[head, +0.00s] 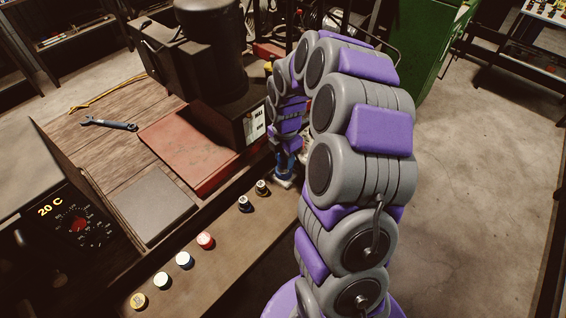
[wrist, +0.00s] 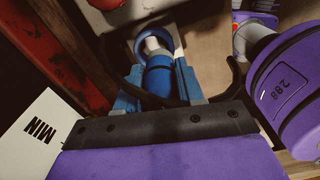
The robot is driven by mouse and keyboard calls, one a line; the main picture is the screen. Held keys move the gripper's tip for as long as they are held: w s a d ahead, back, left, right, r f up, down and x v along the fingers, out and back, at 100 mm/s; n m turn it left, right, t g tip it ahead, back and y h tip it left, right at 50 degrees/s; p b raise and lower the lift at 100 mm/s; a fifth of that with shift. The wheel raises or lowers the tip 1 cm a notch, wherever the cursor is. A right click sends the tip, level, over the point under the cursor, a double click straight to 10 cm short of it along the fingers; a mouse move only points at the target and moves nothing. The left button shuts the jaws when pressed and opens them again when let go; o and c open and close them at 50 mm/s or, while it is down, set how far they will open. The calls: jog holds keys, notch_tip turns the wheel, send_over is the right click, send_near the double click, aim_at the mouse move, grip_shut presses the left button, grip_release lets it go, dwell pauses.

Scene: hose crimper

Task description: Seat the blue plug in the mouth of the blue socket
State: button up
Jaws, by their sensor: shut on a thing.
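My gripper (wrist: 159,66) is shut on the blue plug (wrist: 158,82), with a blue finger on each side of it. A pale tip (wrist: 151,44) points away from my gripper, toward the top of the wrist view. There it overlaps a round blue rim, which looks like the blue socket (wrist: 168,34). I cannot tell whether the tip is inside the mouth or only in front of it. In the head view my gripper (head: 285,172) points down at the bench's right edge, where the plug and socket are too small to separate.
A dark machine (head: 212,50) and a red plate (head: 186,149) stand left of my gripper. Several coloured knobs (head: 205,240) line the bench front. A wrench (head: 108,124) lies at the left. A red object (wrist: 104,4) sits at the wrist view's top edge.

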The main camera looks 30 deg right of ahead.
aim_at(283, 164)
jog(key=shift+w+d+f, duration=0.2)
jog(key=shift+w+d, duration=0.3)
jog(key=f, duration=0.1)
jog(key=f+b, duration=0.1)
jog(key=f, duration=0.1)
jog(key=shift+s+a+f, duration=0.1)
jog(key=shift+s+a, duration=0.2)
jog(key=shift+s, duration=0.05)
grip_shut()
jog(key=shift+w+a, duration=0.1)
jog(key=shift+a, duration=0.1)
jog(key=o, duration=1.1)
grip_release()
jog(key=shift+d+f, duration=0.15)
jog(key=shift+d, duration=0.05)
jog(key=r, duration=0.3)
jog(key=r+p, duration=0.1)
jog(key=r, duration=0.3)
jog(key=r+p, duration=0.1)
jog(key=r, duration=0.3)
jog(key=shift+w+d+r, duration=0.1)
jog(key=shift+w+r, duration=0.05)
jog(key=shift+w, duration=0.15)
jog(key=shift+r, duration=0.5)
jog(key=shift+d, duration=0.4)
